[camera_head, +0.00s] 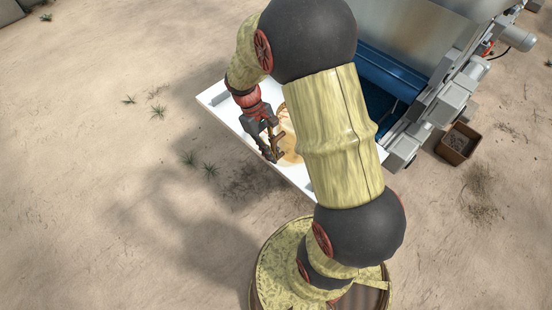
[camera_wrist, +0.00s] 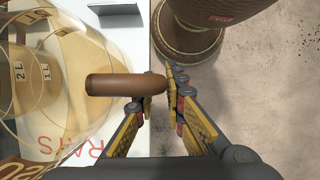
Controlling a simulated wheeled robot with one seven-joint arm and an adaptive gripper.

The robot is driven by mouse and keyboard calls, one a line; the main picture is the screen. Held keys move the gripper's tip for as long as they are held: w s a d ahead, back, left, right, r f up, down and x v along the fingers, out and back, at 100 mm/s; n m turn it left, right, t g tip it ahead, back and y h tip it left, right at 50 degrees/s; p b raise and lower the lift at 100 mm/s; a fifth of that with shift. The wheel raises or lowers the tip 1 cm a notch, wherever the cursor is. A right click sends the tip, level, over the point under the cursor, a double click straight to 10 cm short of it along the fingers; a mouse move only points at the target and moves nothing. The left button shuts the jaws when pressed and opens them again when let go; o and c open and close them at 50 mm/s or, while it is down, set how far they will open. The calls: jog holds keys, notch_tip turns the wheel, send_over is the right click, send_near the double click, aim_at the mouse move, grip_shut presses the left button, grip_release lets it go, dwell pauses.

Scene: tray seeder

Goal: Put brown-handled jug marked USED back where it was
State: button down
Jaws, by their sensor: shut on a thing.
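The jug (camera_wrist: 75,62) is clear amber, with a brown handle (camera_wrist: 110,84) and volume marks such as 2 L and 1 L. Only part of its dark lettering shows in the wrist view. In the head view the jug (camera_head: 290,143) is over the white shelf, partly hidden by my arm. My gripper (camera_wrist: 160,88) is shut on the brown handle, with the jug to the left of the fingers in the wrist view. In the head view my gripper (camera_head: 274,142) is beside the jug. I cannot tell whether the jug touches the shelf.
The white shelf (camera_head: 216,97) has red letters, partly seen in the wrist view. Behind it stands the machine with a blue trough (camera_head: 385,75) and metal side parts. A brown box (camera_head: 458,144) sits on the sand at right. Open sand lies to the left.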

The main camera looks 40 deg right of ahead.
jog(key=shift+f+b, duration=0.65)
jog(key=shift+f, duration=2.35)
jog(key=c, duration=1.8)
grip_release()
jog(key=shift+c, duration=0.2)
jog(key=d+p+v, duration=0.1)
jog(key=p+v, duration=0.2)
jog(key=v, duration=0.9)
jog(key=s+a+r+t, duration=0.3)
jog(key=a+r+t, duration=0.3)
jog(key=r, duration=0.8)
jog(key=s+a+r+m+t, duration=0.1)
jog(key=s+a+r+t, duration=0.3)
jog(key=s+a+r, duration=0.3)
jog(key=s+a, duration=0.1)
jog(key=s, duration=0.2)
jog(key=shift+r+y, duration=0.35)
jog(key=shift+y, duration=0.05)
jog(key=shift+a, duration=0.1)
